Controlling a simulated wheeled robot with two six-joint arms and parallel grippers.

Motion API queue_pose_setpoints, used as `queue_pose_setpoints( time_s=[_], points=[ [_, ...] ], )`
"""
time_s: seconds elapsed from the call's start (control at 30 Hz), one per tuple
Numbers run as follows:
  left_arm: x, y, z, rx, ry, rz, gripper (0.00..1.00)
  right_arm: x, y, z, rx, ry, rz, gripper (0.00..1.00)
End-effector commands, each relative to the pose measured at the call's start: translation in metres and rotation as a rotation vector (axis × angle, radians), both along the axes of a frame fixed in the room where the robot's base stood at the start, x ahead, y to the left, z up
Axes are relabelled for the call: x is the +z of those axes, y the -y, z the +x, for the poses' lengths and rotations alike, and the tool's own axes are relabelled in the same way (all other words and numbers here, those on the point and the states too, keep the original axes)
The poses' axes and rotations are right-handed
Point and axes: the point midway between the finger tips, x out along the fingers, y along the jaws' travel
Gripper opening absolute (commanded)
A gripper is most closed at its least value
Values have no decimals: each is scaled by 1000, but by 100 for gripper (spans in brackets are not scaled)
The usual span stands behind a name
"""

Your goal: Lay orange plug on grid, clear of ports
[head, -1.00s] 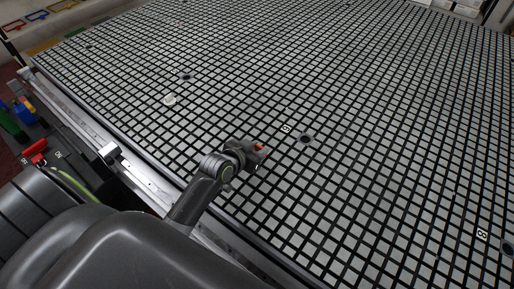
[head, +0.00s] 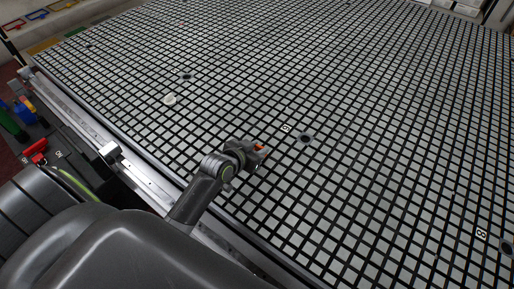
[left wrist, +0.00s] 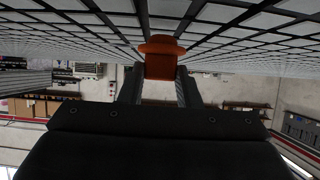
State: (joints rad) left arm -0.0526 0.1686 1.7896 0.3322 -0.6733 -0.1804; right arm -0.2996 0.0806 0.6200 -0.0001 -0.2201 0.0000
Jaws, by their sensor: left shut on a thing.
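The orange plug (left wrist: 161,58) is between the two fingers of my left gripper (left wrist: 160,88), which is shut on it, in the left wrist view. Its wider flange is towards the grid surface; I cannot tell whether it touches. The gripper is over the near part of the grid table (head: 350,190). A dark round port (head: 306,138) lies to the right of the gripper, beside the label 9. My right gripper is not in view.
Other dark ports show at the upper left (head: 187,76) and lower right (head: 507,247). A pale round disc (head: 169,99) lies on the grid to the left. A metal rail (head: 112,152) runs along the near edge. The grid around the gripper is otherwise bare.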

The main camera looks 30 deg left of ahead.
Motion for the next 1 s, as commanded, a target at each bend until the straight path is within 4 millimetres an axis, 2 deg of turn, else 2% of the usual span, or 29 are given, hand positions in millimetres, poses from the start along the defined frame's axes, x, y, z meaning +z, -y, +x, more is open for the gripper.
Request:
queue_pose_setpoints(
  time_s=[0.57,0.6,0.73,0.77,1.0],
  points=[
    [-13,0,0,0,-1,0,8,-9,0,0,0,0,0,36],
    [-12,0,0,0,0,0,35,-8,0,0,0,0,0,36],
    [-12,0,0,0,0,0,52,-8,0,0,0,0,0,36],
    [-12,0,0,0,0,0,55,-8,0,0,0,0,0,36],
    [-11,0,0,0,-1,0,55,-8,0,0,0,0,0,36]
  ],
)
